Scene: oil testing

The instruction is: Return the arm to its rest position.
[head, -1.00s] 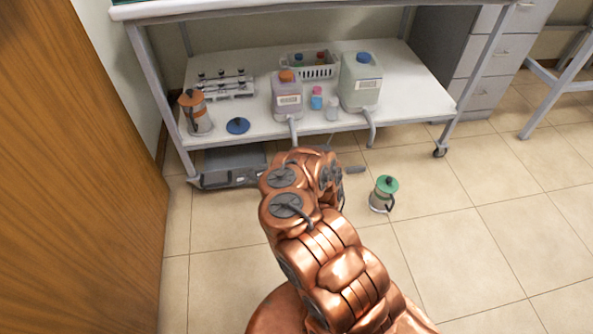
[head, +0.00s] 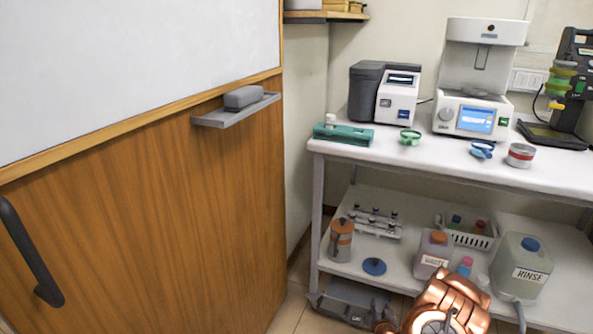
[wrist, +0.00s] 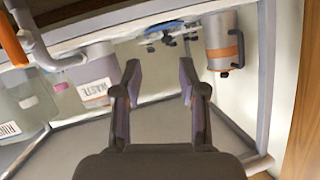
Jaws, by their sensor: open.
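My copper arm (head: 448,302) shows at the bottom right of the head view, in front of the cart's lower shelf. My gripper is not distinguishable there. In the wrist view my gripper (wrist: 158,88) has its two dark fingers well apart, with nothing between them. That view looks upside down. Beyond the fingers are a bottle labelled WASTE (wrist: 97,82) at left and a grey canister with an orange band (wrist: 224,42) at right. The fingers appear clear of both.
A white bench (head: 440,160) carries instruments and small clamps. Its lower shelf (head: 400,268) holds the orange-lidded canister (head: 341,241), WASTE bottle (head: 433,254), RINSE jug (head: 521,268) and a basket (head: 468,237). A wooden panel (head: 150,220) with a handle (head: 30,255) fills the left.

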